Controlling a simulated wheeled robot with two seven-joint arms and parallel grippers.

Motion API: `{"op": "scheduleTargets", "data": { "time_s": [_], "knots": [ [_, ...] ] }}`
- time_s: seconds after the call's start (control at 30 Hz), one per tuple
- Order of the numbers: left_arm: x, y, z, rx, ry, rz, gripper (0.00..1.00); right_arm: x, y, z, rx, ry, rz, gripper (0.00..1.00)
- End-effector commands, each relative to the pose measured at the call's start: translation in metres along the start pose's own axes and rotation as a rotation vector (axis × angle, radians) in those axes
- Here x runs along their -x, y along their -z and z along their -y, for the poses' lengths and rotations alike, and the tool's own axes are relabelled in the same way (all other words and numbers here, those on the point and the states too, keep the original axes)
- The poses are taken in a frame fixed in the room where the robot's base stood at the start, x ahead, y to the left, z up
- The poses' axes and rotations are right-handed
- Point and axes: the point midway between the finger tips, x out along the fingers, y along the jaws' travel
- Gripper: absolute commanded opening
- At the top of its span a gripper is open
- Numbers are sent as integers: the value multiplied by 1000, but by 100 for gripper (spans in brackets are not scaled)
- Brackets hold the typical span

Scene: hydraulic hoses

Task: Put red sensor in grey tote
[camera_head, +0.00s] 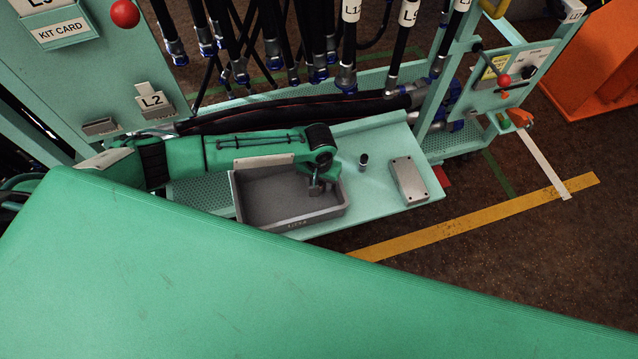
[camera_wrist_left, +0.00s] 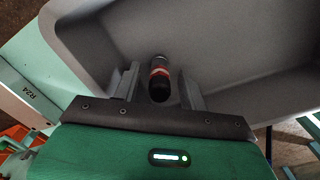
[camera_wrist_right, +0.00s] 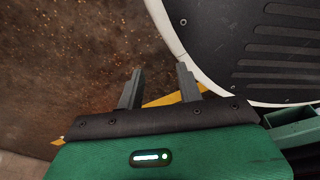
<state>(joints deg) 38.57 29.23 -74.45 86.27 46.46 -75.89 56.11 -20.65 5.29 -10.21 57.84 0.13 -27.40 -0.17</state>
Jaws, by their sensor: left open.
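The grey tote (camera_head: 290,216) sits on the pale green shelf of the rack. My left gripper (camera_head: 317,188) points down inside the tote near its right end. In the left wrist view, the red sensor (camera_wrist_left: 159,78), a dark cylinder with a red and white band, lies between the two open fingers of my left gripper (camera_wrist_left: 159,88), with a gap on each side. It is over the tote's grey floor (camera_wrist_left: 215,65); contact with the floor is hard to judge. My right gripper (camera_wrist_right: 158,88) is open and empty above the brown floor.
A small dark cylinder (camera_head: 363,161) stands on the shelf right of the tote. A grey metal box (camera_head: 408,180) lies further right. Several black hoses (camera_head: 290,40) hang behind. A large green surface (camera_head: 200,270) fills the foreground.

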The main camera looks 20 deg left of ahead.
Motion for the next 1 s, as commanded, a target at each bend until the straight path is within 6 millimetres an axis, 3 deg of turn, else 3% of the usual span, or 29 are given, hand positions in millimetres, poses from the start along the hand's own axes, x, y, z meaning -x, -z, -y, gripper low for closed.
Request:
{"op": "scheduleTargets", "data": {
  "time_s": [0.3,0.5,1.0],
  "knots": [
    [69,1,0,-1,-3,-3,43,-4,-13,-1,2,-1,9,36],
    [97,1,0,0,-2,-1,43,-4,-13,-1,2,-1,8,36],
    [105,0,0,0,-1,-1,43,-3,-9,-1,3,-1,2,36]
  ]
}}
